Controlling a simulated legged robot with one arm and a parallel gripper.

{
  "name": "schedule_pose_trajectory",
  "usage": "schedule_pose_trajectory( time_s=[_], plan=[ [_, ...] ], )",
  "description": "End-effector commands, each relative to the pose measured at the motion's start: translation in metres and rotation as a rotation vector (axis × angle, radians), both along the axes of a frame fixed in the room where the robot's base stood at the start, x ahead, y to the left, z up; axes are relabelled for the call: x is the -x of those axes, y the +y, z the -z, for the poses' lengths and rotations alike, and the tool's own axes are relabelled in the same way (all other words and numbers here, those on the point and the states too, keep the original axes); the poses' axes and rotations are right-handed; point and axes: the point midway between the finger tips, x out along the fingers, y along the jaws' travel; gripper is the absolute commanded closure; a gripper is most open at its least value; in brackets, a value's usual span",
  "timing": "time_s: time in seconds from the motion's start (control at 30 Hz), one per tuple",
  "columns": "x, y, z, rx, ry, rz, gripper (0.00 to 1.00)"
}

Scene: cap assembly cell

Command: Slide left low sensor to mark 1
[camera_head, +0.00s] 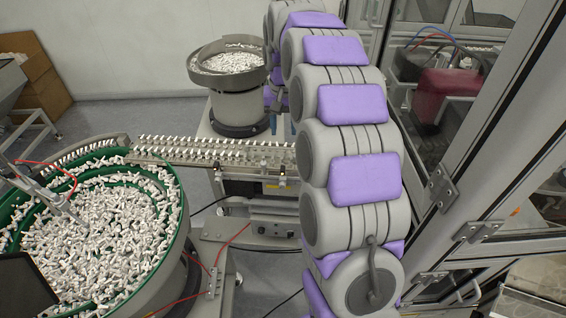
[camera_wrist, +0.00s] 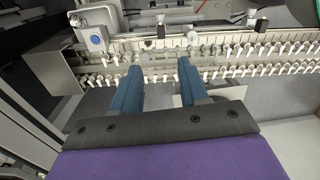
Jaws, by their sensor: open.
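My gripper (camera_wrist: 157,70) shows in the wrist view with two blue fingers apart and nothing between them. Beyond the fingertips runs a metal rail (camera_wrist: 222,42) with rows of small white caps. A small black-and-silver fitting (camera_wrist: 160,26) stands on the rail's far side, ahead of the gap between the fingers and apart from them. A similar fitting (camera_wrist: 261,24) stands further right. Either could be a sensor; I cannot tell which is the left low one. No number mark is readable.
A grey box with a blue round part (camera_wrist: 96,39) sits at the rail's left end. In the head view, the cap track (camera_head: 215,152) links to a green-rimmed bowl (camera_head: 180,215) at left. A metal bowl (camera_head: 232,82) stands behind; glass-door framing (camera_head: 480,190) stands at right.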

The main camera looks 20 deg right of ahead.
Motion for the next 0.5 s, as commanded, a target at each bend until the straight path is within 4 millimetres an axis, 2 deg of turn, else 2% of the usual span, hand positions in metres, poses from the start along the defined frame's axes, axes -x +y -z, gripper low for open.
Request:
schedule_pose_trajectory(
  time_s=[0.1,0.5],
  plan=[
    [0.001,0.000,0.026,-0.002,0.007,-0.001,0.56],
    [0.000,0.001,0.105,-0.001,0.003,-0.001,0.56]
  ],
)
